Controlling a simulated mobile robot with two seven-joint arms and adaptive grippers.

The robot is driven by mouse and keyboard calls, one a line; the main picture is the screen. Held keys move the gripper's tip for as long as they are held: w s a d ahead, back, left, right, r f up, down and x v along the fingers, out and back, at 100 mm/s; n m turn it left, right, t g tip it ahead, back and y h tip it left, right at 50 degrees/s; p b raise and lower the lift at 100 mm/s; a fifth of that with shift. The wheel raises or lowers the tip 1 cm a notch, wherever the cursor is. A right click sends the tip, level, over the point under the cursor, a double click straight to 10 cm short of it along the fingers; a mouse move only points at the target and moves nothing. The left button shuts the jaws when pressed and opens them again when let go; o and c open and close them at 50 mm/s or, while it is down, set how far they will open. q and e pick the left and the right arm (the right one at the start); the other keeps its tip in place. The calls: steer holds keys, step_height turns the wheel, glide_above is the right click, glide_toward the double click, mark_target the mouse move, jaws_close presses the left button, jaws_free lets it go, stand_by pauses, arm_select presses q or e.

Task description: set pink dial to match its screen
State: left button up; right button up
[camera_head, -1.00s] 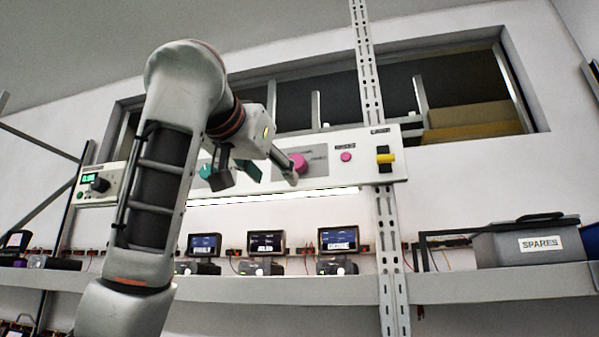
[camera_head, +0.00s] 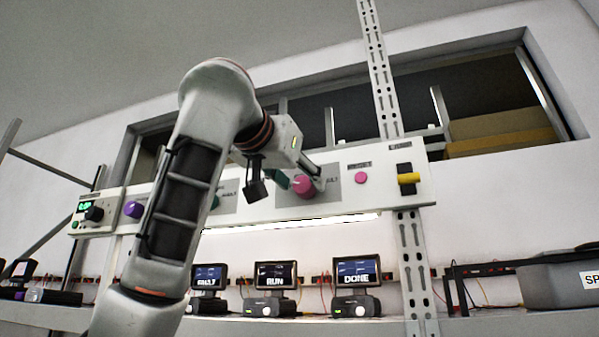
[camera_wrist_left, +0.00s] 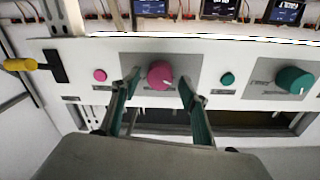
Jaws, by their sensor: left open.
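The pink dial (camera_head: 303,187) sits on the white wall panel; its left side is partly covered by a finger in the head view. My left gripper (camera_head: 286,182) is open at the dial. In the wrist view my left gripper (camera_wrist_left: 158,82) has one finger on each side of the dial, with gaps visible. Three screens stand below: one reads FAULT (camera_head: 209,277), one RUN (camera_head: 275,275), one DONE (camera_head: 357,270). I cannot tell which belongs to the pink dial.
A pink button (camera_head: 361,178) and a yellow-handled switch (camera_head: 408,178) are right of the dial. A teal dial (camera_wrist_left: 294,80) and teal button (camera_wrist_left: 227,79) show in the wrist view. A grey bin (camera_head: 560,281) stands at the right.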

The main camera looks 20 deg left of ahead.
arm_select(q)
steer(key=shift+w, duration=0.25)
steer(key=c, duration=1.1)
arm_select(e)
steer(key=shift+s+d+f, duration=0.2)
steer(key=shift+f, duration=0.15)
